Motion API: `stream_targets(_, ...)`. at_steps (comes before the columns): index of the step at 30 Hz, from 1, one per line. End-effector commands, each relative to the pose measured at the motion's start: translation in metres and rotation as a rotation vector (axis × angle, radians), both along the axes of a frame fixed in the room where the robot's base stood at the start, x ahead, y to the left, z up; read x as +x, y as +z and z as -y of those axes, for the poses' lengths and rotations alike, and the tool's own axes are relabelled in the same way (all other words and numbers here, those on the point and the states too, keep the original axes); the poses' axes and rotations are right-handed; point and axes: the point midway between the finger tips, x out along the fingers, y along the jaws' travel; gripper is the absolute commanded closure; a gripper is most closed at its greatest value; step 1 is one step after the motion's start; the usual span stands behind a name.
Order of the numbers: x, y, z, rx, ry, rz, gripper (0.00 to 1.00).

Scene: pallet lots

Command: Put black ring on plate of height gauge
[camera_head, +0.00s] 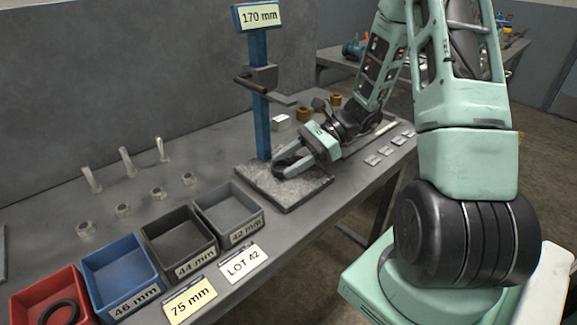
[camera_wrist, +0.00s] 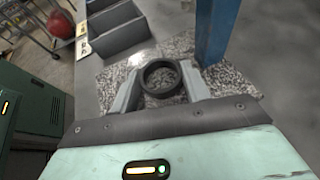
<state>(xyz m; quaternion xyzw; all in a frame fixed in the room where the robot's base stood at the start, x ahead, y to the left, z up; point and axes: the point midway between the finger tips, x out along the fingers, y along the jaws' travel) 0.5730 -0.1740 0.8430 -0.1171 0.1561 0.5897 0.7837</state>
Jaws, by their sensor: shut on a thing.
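The height gauge has a blue post (camera_head: 259,95) with a 170 mm sign and a speckled granite plate (camera_head: 300,193) at its foot. My gripper (camera_head: 285,163) is low over the plate, beside the post. In the wrist view, my gripper (camera_wrist: 161,86) is shut on a black ring (camera_wrist: 147,93), with one finger on each side of it. The speckled plate (camera_wrist: 222,80) shows through the ring and around it. I cannot tell whether the ring touches the plate. The blue post (camera_wrist: 216,30) stands just right of the right finger.
Red (camera_head: 30,295), blue (camera_head: 118,275), black (camera_head: 178,245) and grey (camera_head: 228,210) bins stand along the front of the bench; another black ring (camera_head: 62,312) lies in the red bin. Bolts and nuts (camera_head: 123,210) stand at left. Brass parts (camera_head: 304,115) stand behind the gripper.

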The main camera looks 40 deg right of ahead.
Motion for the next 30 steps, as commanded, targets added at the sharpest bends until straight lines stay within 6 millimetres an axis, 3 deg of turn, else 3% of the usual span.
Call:
stream_targets(8,0.0,-0.001,0.0,0.001,0.0,0.0,0.76)
stream_targets(9,0.0,-0.002,0.0,0.0,0.0,0.0,0.51)
stream_targets(11,0.0,-0.001,0.0,0.0,0.0,0.001,0.35)
stream_targets(12,0.0,-0.001,0.0,0.0,0.0,0.001,0.32)
stream_targets(22,0.0,0.003,0.0,-0.001,0.0,0.001,0.32)
stream_targets(30,-0.011,0.02,0.041,-0.003,-0.004,0.002,0.32)
